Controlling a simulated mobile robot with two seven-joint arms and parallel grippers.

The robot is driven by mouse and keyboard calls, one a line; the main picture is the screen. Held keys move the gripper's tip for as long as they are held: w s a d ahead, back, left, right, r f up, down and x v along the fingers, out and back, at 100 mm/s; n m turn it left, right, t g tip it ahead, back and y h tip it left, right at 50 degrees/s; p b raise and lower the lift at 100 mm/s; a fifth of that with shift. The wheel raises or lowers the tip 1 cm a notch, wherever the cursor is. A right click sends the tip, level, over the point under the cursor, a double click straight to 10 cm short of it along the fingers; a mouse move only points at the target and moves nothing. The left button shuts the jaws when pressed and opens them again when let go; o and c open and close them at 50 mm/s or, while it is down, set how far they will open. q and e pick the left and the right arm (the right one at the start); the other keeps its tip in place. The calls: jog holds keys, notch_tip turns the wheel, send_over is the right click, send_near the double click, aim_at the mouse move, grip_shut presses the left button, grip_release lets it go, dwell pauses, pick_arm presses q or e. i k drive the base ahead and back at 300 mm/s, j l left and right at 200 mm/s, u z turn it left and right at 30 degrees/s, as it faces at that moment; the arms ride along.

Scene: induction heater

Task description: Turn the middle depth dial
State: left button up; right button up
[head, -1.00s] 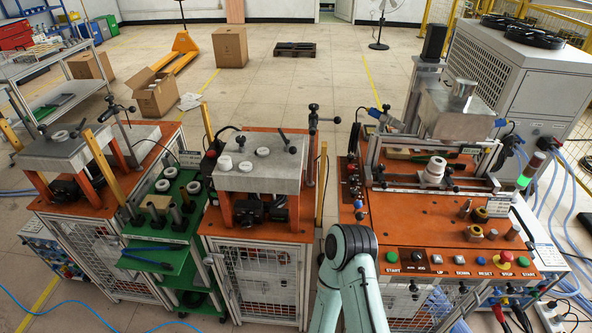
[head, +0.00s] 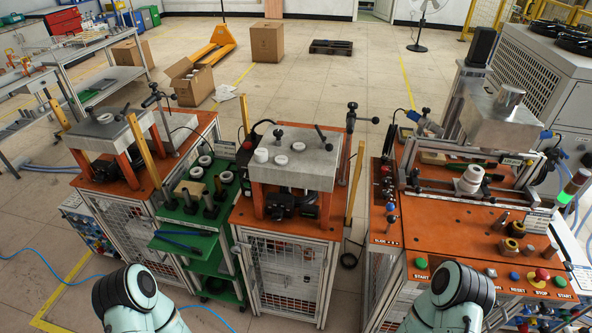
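The middle station has a thick grey plate (head: 325,168) on orange legs. Several white round pieces, such as this white knob (head: 261,155), and dark lever handles (head: 322,138) stand on the plate. I cannot tell which of these is the middle depth dial; no label for it is readable. Two teal rounded links of my arms show at the bottom edge, one at lower left and one at lower right. Both are apart from the station. Neither gripper is in view.
A green cart (head: 212,244) with rings and posts stands left of the middle station. A similar grey-topped station (head: 95,135) is farther left. An orange control bench (head: 450,222) with buttons and a clamp fixture stands at right. Open floor (head: 40,225) lies at lower left.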

aim_at(278, 213)
jog(key=z, duration=0.25)
jog(key=j+z, duration=0.85)
jog(key=z, duration=0.15)
jog(key=j+z, duration=0.15)
jog(key=j, duration=0.4)
jog(key=k+j+z, duration=0.15)
jog(key=j, duration=0.35)
